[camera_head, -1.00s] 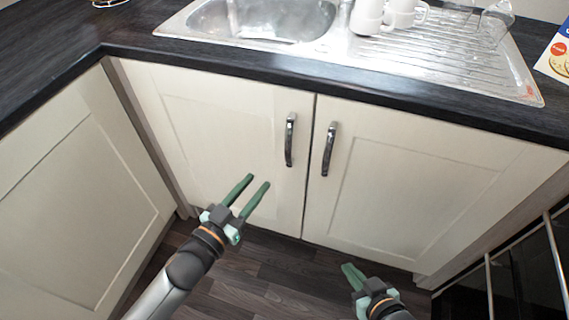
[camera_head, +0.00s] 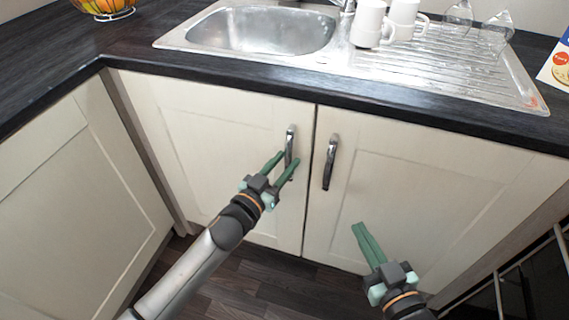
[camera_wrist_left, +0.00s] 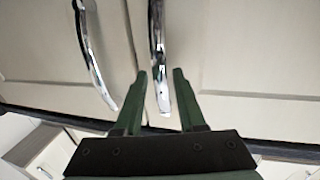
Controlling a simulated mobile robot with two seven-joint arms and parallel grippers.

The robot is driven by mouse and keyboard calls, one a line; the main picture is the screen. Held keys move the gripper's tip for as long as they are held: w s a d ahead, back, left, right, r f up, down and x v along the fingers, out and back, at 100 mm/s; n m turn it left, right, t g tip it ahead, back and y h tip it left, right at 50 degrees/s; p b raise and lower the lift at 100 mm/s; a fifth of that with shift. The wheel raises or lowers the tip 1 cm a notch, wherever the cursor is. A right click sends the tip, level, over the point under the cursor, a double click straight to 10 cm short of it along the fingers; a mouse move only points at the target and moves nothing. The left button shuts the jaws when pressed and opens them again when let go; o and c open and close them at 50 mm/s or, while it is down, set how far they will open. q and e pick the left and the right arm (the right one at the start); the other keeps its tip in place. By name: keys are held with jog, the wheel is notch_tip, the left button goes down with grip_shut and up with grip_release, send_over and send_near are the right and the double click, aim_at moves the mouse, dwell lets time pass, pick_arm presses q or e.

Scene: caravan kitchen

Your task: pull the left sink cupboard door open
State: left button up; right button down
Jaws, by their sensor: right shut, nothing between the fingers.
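The left sink cupboard door (camera_head: 215,150) is cream and shut, with an upright chrome bar handle (camera_head: 290,138) near its right edge. My left gripper (camera_head: 288,158) is open at the lower part of this handle. In the left wrist view, the handle (camera_wrist_left: 157,40) runs between the two open green fingers (camera_wrist_left: 160,76), which are not closed on it. The right door's handle (camera_wrist_left: 92,50) shows to the left there. My right gripper (camera_head: 358,228) is shut and empty, in front of the lower right door.
The right sink cupboard door (camera_head: 430,190) is shut, with its own handle (camera_head: 330,160). The dark worktop (camera_head: 250,76) overhangs above, with a sink (camera_head: 262,32) and white mugs (camera_head: 370,22). A cream side cupboard (camera_head: 70,190) stands at the left.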

pick_arm(q)
jog(key=shift+w, duration=0.15)
grip_shut()
dwell(1.4)
